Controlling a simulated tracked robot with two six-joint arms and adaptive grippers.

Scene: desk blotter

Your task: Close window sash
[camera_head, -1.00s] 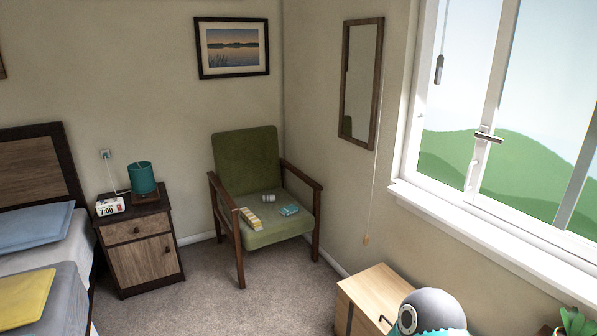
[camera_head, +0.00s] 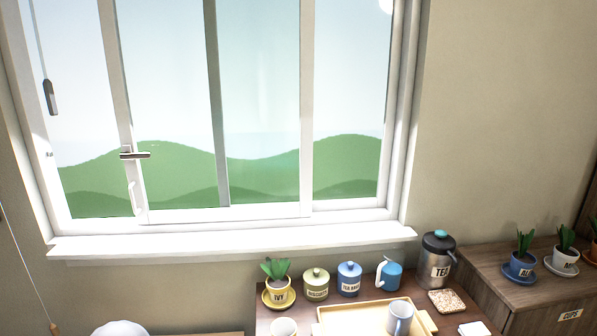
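The window sash (camera_head: 125,110) is a white-framed sliding pane in the window ahead. Its left stile carries a metal latch lever (camera_head: 135,155) and a white pull handle (camera_head: 132,198). Its right stile (camera_head: 306,110) stands right of the window's middle. A gap shows between the left stile and the left side of the window frame (camera_head: 25,130), so the sash stands partly open. A darker stile (camera_head: 217,110) shows between the two white ones. Neither of my grippers is in view.
A white sill (camera_head: 230,240) runs below the window. A dark cord weight (camera_head: 50,97) hangs at left.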

